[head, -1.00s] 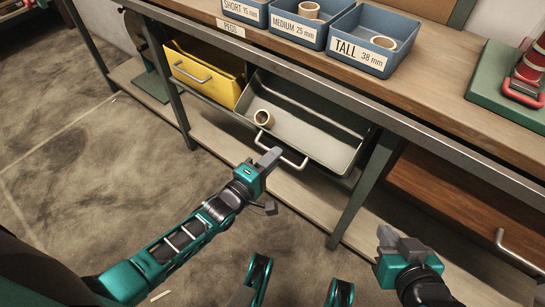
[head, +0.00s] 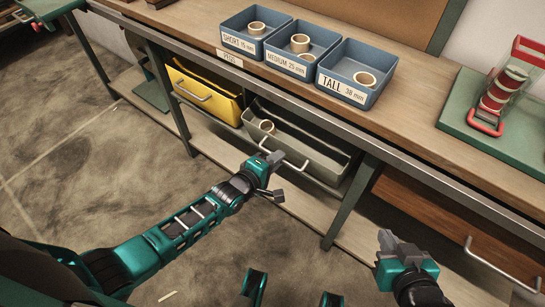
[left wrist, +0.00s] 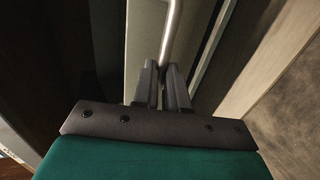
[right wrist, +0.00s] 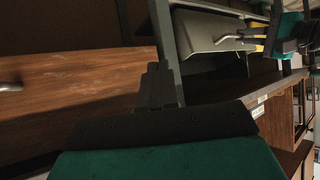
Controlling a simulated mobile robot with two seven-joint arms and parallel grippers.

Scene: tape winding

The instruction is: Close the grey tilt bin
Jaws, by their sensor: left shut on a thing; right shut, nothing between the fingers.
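The grey tilt bin (head: 325,163) hangs under the workbench, tilted partly outward, with a gap along its top. A tape roll (head: 266,126) shows inside it. My left gripper (head: 276,158) is shut on the bin's metal handle (head: 297,165). In the left wrist view, the fingers (left wrist: 163,78) close around the handle bar (left wrist: 171,35). My right gripper (head: 387,238) is shut and empty, apart from the bin, in front of the bench at the right. The bin also shows in the right wrist view (right wrist: 200,32).
A yellow bin (head: 205,100) hangs left of the grey one. Blue trays with rolls, including the TALL tray (head: 345,92), stand on the bench top. A bench leg (head: 350,200) is right of the grey bin, then a wooden drawer (head: 440,215). The floor in front is open.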

